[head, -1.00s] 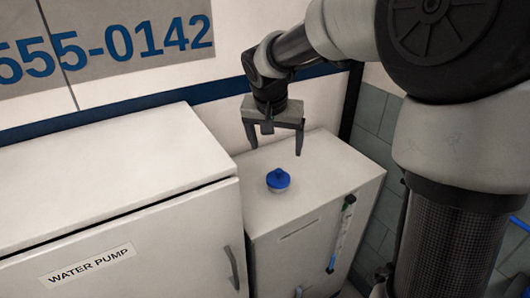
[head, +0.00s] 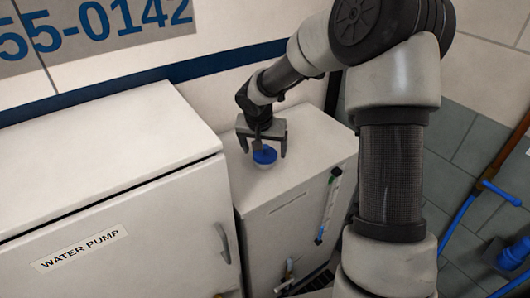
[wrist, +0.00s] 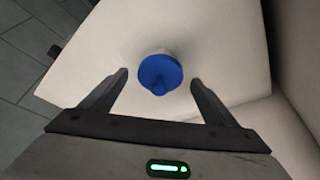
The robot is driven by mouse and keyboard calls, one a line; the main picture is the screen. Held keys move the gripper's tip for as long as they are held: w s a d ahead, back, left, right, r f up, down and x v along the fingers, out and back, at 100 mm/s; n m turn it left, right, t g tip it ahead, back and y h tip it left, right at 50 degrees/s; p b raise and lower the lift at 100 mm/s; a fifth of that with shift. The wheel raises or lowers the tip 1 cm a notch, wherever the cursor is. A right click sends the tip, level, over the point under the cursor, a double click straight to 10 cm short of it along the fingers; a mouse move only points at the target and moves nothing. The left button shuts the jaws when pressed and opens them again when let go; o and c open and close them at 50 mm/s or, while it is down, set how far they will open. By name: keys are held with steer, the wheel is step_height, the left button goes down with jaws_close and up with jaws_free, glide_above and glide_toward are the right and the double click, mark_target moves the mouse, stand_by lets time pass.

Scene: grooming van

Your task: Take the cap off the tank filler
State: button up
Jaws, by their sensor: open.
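The blue cap (head: 265,155) sits on the filler neck on top of the white tank (head: 312,150). My gripper (head: 264,151) is just above the tank top, with its fingers pointing down. In the head view one finger is to the left of the cap and one to the right. In the wrist view the cap (wrist: 160,74) lies just beyond and between the tips of my open gripper (wrist: 159,77), with a gap on each side. The filler neck is mostly hidden by the cap.
A white cabinet labelled "WATER PUMP" (head: 80,249) stands beside the tank on the left and rises higher. The wall (head: 215,40) is close behind. A level gauge (head: 328,205) is on the tank's front.

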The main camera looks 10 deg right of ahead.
steer(key=shift+w+f, duration=0.15)
steer(key=shift+f, duration=0.25)
steer(key=c, duration=1.1)
